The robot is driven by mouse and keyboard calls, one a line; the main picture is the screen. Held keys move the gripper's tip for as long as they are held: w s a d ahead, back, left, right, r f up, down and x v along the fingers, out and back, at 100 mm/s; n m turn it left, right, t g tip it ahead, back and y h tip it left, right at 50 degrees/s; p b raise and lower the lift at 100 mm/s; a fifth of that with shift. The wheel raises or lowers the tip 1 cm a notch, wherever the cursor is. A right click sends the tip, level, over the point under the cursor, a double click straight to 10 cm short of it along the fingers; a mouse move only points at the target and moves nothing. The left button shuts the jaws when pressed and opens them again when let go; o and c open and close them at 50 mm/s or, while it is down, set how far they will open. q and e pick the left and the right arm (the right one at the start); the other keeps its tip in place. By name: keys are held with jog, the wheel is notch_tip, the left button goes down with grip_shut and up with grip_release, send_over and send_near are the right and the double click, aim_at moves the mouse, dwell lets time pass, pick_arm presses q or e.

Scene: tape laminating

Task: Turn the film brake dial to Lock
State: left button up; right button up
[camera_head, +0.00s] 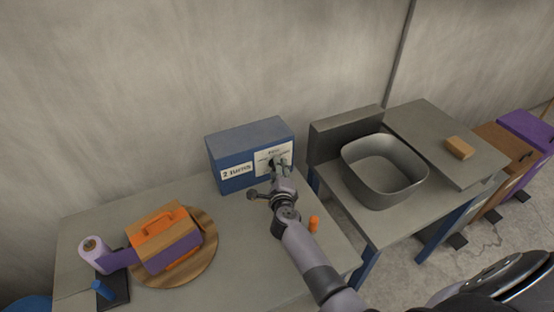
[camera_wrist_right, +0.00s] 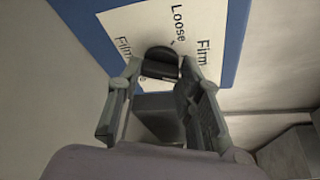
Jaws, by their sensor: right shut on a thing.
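The film brake dial (camera_wrist_right: 161,54) is a dark knob on a white label (camera_wrist_right: 130,22), with the words "Loose" and "Firm" readable beside it. The word "Lock" is not visible in the right wrist view. The label is on the front of a blue box (camera_head: 232,143) at the back of the table. My right gripper (camera_head: 279,166) is at this label, and its two fingers (camera_wrist_right: 160,68) are shut on the dial from either side. In the head view the gripper mostly hides the dial, and its setting cannot be read. My left gripper is not in view.
A "2 turns" sign (camera_head: 237,171) is left of the dial label. An orange-and-wood block (camera_head: 163,237) with purple film sits on a round wooden board (camera_head: 208,250), beside a film roll (camera_head: 93,248). A small orange item (camera_head: 314,223) stands near my right arm. A grey basin (camera_head: 384,190) stands right.

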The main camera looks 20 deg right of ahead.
jog(key=m+p, duration=0.1)
jog(key=p, duration=0.1)
jog(key=m+y+p, duration=0.1)
jog(key=p, duration=0.1)
jog(key=shift+r+g, duration=0.3)
jog(key=shift+f+m+y+p, duration=0.25)
jog(key=shift+m+p, duration=0.45)
jog(key=shift+p, duration=0.35)
jog(key=o, duration=1.2)
jog(key=shift+d, duration=0.1)
jog(key=shift+c, duration=0.2)
jog(key=shift+r, duration=0.1)
jog(key=v, duration=1.2)
jog(key=shift+r, duration=0.15)
